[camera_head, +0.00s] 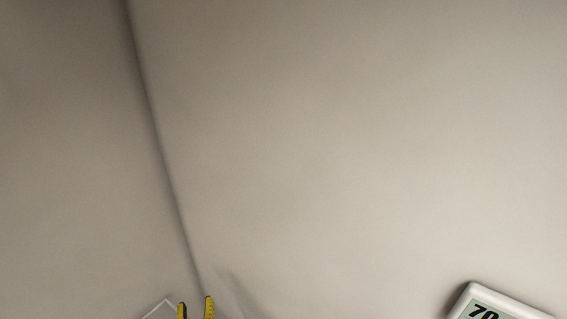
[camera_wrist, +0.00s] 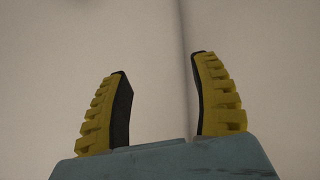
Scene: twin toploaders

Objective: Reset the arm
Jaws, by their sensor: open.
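My gripper (camera_wrist: 160,85) shows large in the wrist view, with two yellow ribbed fingers that have black inner pads on a blue-grey palm. The fingers stand apart with nothing between them. Behind them is only bare pale wall. In the head view just the yellow tips of my gripper (camera_head: 195,308) show at the bottom edge, left of centre. The rest of my arm is out of that view.
Two plain beige walls (camera_head: 340,140) meet at a corner line, left of centre in the head view. A white wall-mounted display (camera_head: 464,302) reading 70 is cut off at the bottom right. A thin pale outlined corner (camera_head: 165,302) shows beside the fingertips.

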